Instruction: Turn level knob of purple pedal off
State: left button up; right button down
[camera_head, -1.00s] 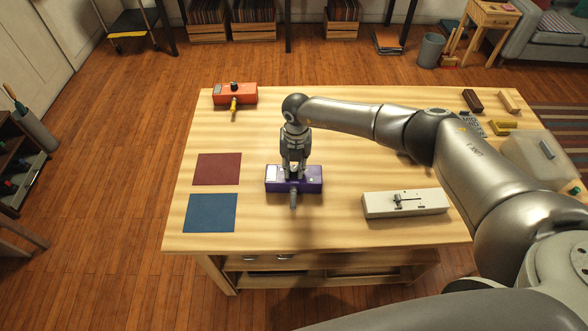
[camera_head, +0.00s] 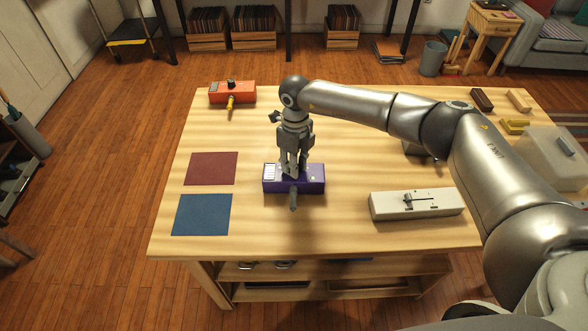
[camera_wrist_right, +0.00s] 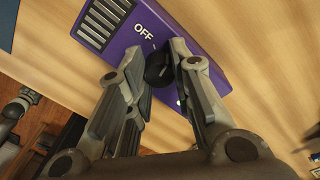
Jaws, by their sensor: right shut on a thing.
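The purple pedal (camera_head: 312,187) lies on the wooden table, left of the table's middle. A grey plug-like part (camera_head: 293,199) sticks out from its near side. My right gripper (camera_head: 294,172) points down onto the pedal's top. In the right wrist view, its fingers (camera_wrist_right: 160,65) are shut on a dark round knob (camera_wrist_right: 157,68), one on each side. The word OFF and a short white tick stand beside the knob on the purple face (camera_wrist_right: 205,25). The knob's own pointer is too dark to read. In the head view the fingers hide the knob. My left gripper is out of view.
A red pedal (camera_head: 245,94) with a yellow plug lies at the back left. A white box (camera_head: 440,206) with a slider lies to the right. Red (camera_head: 211,168) and blue (camera_head: 202,214) mats lie left. A translucent bin (camera_head: 540,155) stands far right. My right arm spans the back right.

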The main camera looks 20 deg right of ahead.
jog(key=n+b, duration=0.4)
jog(key=n, duration=0.1)
jog(key=shift+a+f, duration=0.1)
jog(key=shift+f, duration=0.05)
jog(key=shift+n+b, duration=1.2)
jog(key=shift+n, duration=0.5)
jog(key=shift+r, duration=0.2)
jog(key=c, duration=1.2)
grip_release()
jog(key=shift+c, duration=0.2)
notch_tip(320, 180, up, 12)
jog(key=shift+w, duration=0.2)
